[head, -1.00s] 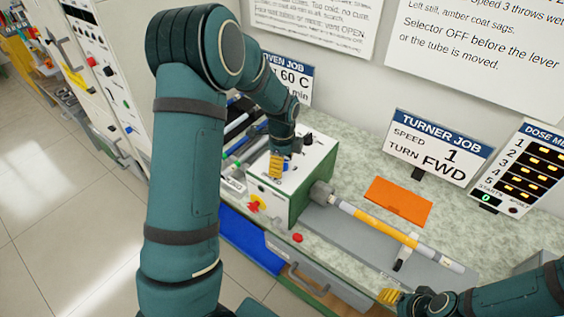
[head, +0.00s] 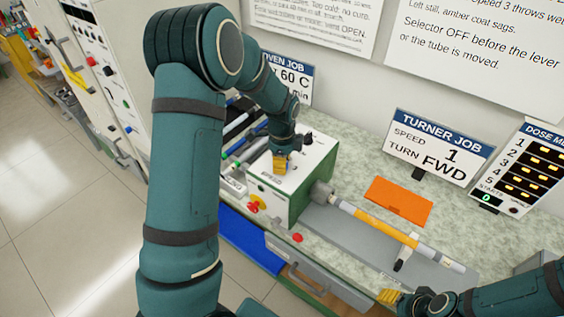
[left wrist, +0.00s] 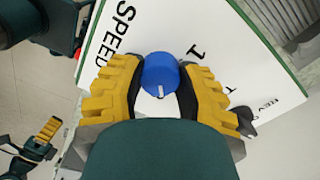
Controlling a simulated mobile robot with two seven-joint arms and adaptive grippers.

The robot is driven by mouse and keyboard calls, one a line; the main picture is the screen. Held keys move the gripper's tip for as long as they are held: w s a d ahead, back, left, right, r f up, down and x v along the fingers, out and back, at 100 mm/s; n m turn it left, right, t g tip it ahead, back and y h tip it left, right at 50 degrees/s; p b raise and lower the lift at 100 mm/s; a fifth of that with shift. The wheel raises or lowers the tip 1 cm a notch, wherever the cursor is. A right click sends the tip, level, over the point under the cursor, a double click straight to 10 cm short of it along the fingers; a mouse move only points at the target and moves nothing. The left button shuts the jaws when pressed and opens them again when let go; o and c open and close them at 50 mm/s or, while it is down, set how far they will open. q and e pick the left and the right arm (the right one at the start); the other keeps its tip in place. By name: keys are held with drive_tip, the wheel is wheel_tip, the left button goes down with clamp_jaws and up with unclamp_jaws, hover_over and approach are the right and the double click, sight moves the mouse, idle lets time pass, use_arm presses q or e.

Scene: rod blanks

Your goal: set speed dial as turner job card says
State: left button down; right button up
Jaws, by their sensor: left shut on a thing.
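The turner job card (head: 436,148) on the bench reads SPEED 1, TURN FWD. The turner (head: 290,210) is a green box with a white top. Its blue speed dial (left wrist: 160,74) shows in the left wrist view, with a white pointer mark toward the picture's bottom; printed SPEED and a 1 are beside it. My left gripper (left wrist: 160,90) is shut on the dial, with yellow fingers on both sides. In the head view the left gripper (head: 281,163) hides most of the dial. My right gripper (head: 388,296) is low at the bench's front edge, its opening unclear.
A tube with an orange section (head: 370,226) lies from the turner's chuck over a support. An orange sheet (head: 398,201) lies behind it. A red and yellow switch (head: 255,204) is on the turner's front. A dose meter panel (head: 527,168) stands at right.

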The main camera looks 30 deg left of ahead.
use_arm(q)
drive_tip(key=n, duration=1)
drive_tip(key=shift+n, duration=0.4)
drive_tip(key=n, duration=0.5)
drive_tip(key=shift+r+n, duration=0.1)
drive_tip(key=shift+n, duration=0.2)
drive_tip(key=n+p, duration=0.1)
drive_tip(key=n, duration=0.4)
drive_tip(key=shift+n, duration=0.3)
drive_tip(key=c, duration=0.5)
unclamp_jaws()
drive_tip(key=shift+c, duration=0.2)
wheel_tip(320, 180, up, 12)
